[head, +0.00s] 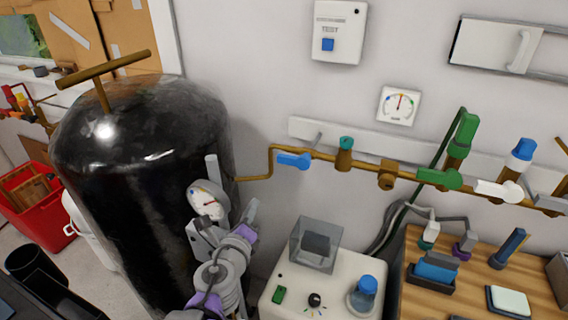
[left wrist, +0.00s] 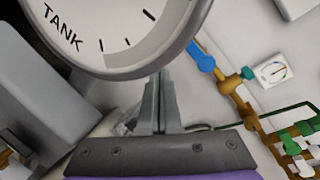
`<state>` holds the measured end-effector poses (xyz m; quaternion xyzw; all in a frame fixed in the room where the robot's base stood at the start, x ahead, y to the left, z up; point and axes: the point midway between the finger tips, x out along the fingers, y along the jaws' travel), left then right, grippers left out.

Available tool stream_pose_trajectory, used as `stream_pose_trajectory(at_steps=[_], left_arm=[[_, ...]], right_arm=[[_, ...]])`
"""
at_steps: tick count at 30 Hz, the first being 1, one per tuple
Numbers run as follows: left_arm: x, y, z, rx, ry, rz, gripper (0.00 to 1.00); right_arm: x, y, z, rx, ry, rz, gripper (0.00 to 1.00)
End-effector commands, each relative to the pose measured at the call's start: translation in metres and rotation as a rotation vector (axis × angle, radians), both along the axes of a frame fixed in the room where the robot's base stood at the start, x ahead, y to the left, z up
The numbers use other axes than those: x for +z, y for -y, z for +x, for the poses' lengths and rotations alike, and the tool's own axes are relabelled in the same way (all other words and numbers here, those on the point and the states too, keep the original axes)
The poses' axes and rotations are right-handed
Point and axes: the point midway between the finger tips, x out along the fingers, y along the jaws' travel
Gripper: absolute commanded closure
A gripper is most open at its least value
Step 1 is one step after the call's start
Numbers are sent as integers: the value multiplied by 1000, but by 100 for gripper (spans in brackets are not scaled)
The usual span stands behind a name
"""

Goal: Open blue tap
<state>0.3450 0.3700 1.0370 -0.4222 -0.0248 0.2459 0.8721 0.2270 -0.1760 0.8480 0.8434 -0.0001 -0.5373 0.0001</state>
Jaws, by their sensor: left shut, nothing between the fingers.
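The blue tap (head: 294,160) is a blue lever handle on the brass pipe, on the wall right of the black tank. The lever lies roughly along the pipe. It also shows in the left wrist view (left wrist: 201,57), up and right of my fingers. My left gripper (head: 252,205) is shut and empty, below and left of the tap and apart from it. In the left wrist view its fingers (left wrist: 160,100) point up, close under the tank gauge's rim. My right gripper is not in view.
The tank gauge (head: 207,200) is close beside my left gripper, in front of the black tank (head: 140,150). Green (head: 440,179) and white (head: 500,190) taps sit farther right on the pipe. A white device (head: 325,292) with a clear box stands below. The wall around the blue tap looks clear.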

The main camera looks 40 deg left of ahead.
Motion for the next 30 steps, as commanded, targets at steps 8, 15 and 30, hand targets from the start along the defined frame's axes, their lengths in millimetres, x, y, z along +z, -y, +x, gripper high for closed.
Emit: stream_pose_trajectory(at_steps=[8,15,30], left_arm=[[34,17,-16,-354,-337,577,100],[25,21,-17,-445,-420,679,100],[-2,6,55,-443,-416,676,100]], right_arm=[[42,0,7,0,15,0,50],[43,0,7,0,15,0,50],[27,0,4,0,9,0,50]])
